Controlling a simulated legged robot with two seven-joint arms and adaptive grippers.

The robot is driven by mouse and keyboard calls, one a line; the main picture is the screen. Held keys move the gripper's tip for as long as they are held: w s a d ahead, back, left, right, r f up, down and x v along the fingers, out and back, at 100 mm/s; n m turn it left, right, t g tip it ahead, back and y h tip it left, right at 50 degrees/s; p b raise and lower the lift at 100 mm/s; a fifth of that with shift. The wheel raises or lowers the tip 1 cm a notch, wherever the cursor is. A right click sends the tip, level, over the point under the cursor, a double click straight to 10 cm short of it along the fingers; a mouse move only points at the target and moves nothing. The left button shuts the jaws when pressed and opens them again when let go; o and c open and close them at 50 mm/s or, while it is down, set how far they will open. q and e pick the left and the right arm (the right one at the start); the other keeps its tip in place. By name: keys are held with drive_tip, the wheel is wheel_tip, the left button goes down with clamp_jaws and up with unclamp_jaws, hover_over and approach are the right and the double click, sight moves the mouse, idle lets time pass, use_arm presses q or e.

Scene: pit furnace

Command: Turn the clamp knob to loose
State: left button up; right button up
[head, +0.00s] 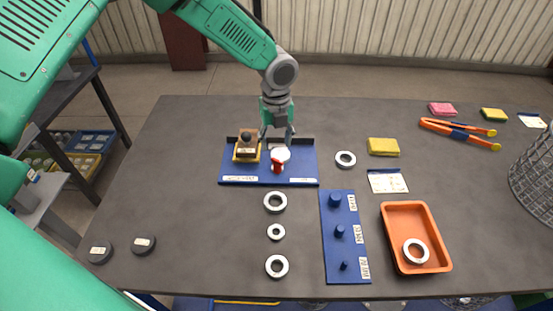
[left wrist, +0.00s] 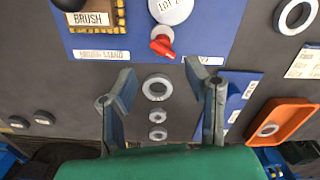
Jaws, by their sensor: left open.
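The red clamp knob (head: 277,167) sits at the front edge of a white round disc (head: 281,155) on the blue board (head: 240,179). My left gripper (head: 277,137) is above the board by the disc. In the left wrist view my left gripper (left wrist: 159,68) has its fingers wide apart and nothing between them; the knob lies beyond the fingertips. My right gripper is not in view.
A brush block (head: 247,148) stands left of the disc on the board. White rings (head: 276,266) lie in front, with a blue peg board (head: 345,262) and orange tray (head: 440,258) to the right. The table's left part is mostly clear.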

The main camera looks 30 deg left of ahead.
sight(278, 160)
use_arm(q)
drive_tip(key=f, duration=0.4)
drive_tip(key=d+f, duration=0.1)
drive_tip(key=f, duration=0.2)
drive_tip(key=shift+f+p, duration=0.1)
drive_tip(key=shift+p, duration=0.25)
drive_tip(key=shift+a+f, duration=0.5)
drive_tip(key=shift+f, duration=0.05)
drive_tip(key=shift+d, duration=0.3)
clamp_jaws()
